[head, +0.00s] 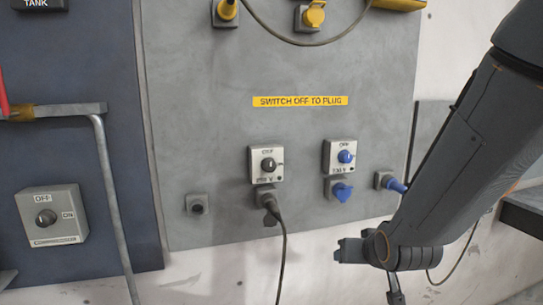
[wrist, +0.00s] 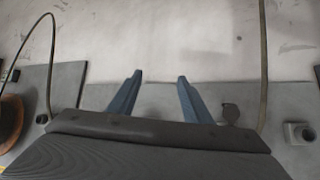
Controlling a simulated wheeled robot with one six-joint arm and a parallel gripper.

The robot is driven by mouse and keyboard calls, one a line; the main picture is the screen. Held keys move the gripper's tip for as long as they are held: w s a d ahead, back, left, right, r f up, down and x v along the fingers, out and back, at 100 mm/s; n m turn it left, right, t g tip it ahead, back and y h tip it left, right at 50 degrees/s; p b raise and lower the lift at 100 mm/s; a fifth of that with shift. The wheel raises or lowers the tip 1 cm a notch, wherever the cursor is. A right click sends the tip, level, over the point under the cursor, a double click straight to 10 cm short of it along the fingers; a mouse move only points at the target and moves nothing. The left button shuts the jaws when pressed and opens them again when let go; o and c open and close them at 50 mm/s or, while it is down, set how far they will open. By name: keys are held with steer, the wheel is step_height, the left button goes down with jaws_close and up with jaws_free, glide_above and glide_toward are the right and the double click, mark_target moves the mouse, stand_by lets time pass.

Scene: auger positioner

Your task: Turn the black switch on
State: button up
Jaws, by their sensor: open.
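The black switch (head: 268,164) is a dark round knob on a pale square plate low on the grey wall panel. Marks show above and beside the knob, but its pointer is too small to read. A black plug with a cable (head: 270,203) sits just below it. My gripper (head: 347,250) is in front of the wall, below and right of the switch, apart from it. In the wrist view my gripper (wrist: 159,78) shows two blue-grey fingers spread apart with nothing between them. I cannot make out the black switch in the wrist view.
A blue switch (head: 346,157) is right of the black one, with blue sockets nearby. Another dark knob on a grey box (head: 45,217) is at far left beside a grey pipe (head: 110,190). A small black socket (head: 197,205) is left of the plug. A dark ledge (head: 525,215) is at right.

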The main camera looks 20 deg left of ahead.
steer(key=w+a+r+n+t+y+p, duration=0.1)
steer(key=w+a+r+t+y+p, duration=0.15)
steer(key=a+r, duration=0.6)
steer(key=n+t+y+p, duration=0.1)
steer(key=t+y+p, duration=0.15)
steer(key=y, duration=0.25)
glide_toward(271, 167)
steer(key=a, duration=0.1)
steer(key=shift+t+h, duration=0.25)
steer(key=shift+t, duration=0.05)
steer(key=shift+p+x, duration=1.25)
steer(key=shift+x, duration=2.85)
steer(key=shift+w+d+f, duration=0.15)
steer(key=shift+d, duration=0.05)
steer(key=c, duration=1)
steer(key=shift+c, duration=0.2)
